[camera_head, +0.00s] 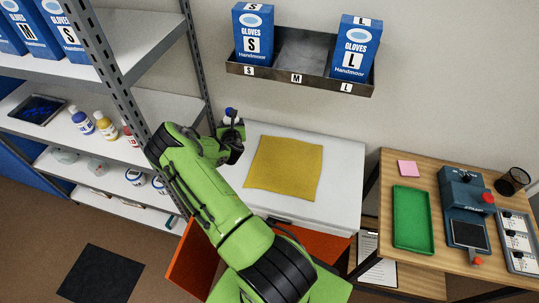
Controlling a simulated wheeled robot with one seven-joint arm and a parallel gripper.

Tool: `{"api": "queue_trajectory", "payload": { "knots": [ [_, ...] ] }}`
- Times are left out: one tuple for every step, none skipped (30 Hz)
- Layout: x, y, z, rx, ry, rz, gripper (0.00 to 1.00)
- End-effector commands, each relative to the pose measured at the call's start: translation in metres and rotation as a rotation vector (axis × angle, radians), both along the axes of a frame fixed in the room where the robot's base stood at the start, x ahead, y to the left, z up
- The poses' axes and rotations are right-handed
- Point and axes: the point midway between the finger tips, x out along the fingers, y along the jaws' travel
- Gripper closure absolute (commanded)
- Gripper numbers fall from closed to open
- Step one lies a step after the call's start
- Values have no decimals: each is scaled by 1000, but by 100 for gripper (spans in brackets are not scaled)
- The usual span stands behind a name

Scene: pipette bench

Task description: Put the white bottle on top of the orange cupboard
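The orange cupboard has a white top (338,170) and orange panels (192,262) showing below it, on both sides of my green arm. My gripper (234,137) is over the top's back left corner. A small blue-capped object (230,113) shows right behind it; its body is mostly hidden, and I cannot tell whether the fingers hold it. The fingers are too small and dark to read as open or shut. On the shelf at left stand a white bottle with blue on it (82,123), a yellow-labelled bottle (106,126) and a red-marked bottle (130,135).
A yellow cloth (284,168) covers the middle of the white top; its right strip is bare. A wall rack (300,71) with glove boxes hangs above. The metal shelf's upright (113,75) stands left of my arm. A wooden table (408,265) with a green tray (412,219) stands right.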

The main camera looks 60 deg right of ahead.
Motion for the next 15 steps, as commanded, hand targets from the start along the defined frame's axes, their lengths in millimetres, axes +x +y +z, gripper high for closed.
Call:
{"api": "queue_trajectory", "payload": {
  "knots": [
    [-2, -2, -11, 1, 2, -3, 82],
    [-2, -1, -19, 3, 3, -3, 82],
    [-2, -1, -30, 2, 2, -3, 82],
    [-2, -1, -37, 2, 3, -3, 82],
    [-2, -1, -44, 2, 2, -2, 82],
    [-2, -1, -51, 1, 2, -2, 82],
    [-2, -1, -55, 1, 1, -3, 82],
    [-1, -1, -58, 1, 1, -2, 82],
    [-1, -1, -63, 0, 1, -2, 82],
    [-2, -1, -67, 0, 1, -2, 82],
    [-1, -1, -71, 1, 0, -1, 82],
    [-2, -1, -78, 1, 1, -3, 82],
    [-2, -1, -84, 1, 1, -3, 82],
    [-2, -1, -89, 3, 0, -3, 82],
    [-2, -1, -96, 1, 0, -3, 82]
  ]
}}
